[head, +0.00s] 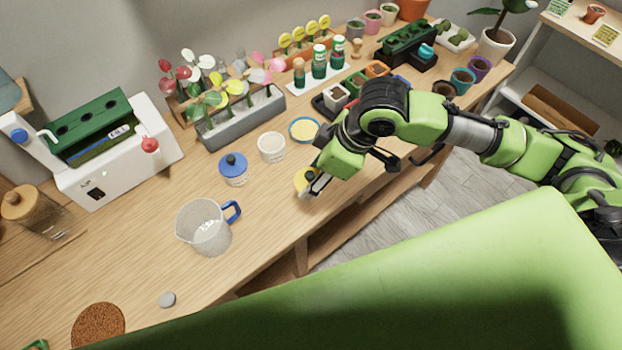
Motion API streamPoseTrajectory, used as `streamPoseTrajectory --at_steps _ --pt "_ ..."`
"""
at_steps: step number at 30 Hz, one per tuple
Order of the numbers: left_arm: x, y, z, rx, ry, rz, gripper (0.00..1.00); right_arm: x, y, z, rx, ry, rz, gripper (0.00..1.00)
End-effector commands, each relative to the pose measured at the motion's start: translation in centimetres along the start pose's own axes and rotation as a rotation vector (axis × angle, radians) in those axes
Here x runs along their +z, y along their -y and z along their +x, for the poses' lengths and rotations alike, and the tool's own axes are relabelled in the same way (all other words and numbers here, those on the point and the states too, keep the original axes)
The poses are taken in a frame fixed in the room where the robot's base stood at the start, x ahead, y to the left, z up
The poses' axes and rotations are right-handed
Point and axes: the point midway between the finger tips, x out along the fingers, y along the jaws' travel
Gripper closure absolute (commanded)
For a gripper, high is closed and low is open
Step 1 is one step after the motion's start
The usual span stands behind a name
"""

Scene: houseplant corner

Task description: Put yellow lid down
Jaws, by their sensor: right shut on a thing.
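The yellow lid (300,184) shows in the head view near the front edge of the wooden bench, partly hidden by my right gripper. My right gripper (313,187) is shut on the lid. Whether the lid touches the bench top or is a little above it, I cannot tell. My left gripper is not in view.
Behind the lid stand a round blue-and-yellow container (304,130), a white open jar (271,148) and a blue-lidded jar (233,170). A clear jug (205,232) stands to the left. Bare bench lies between the jug and the lid. A planter (240,120) stands behind.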

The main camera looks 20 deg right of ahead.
Motion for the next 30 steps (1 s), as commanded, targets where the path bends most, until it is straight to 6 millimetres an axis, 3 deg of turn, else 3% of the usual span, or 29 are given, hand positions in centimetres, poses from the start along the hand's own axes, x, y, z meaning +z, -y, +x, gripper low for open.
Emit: streamPoseTrajectory --at_steps 6,18,30 --pt "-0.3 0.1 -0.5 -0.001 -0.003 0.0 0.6 0.0 -2.2 3.3 0.0 0.001 0.002 0.66" --pt "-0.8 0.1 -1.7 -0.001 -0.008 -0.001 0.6 1.1 -2.9 7.0 0.0 0.002 0.0 0.66" --pt "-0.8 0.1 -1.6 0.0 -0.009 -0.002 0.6 1.4 -2.9 7.7 0.0 0.0 -0.001 0.66"
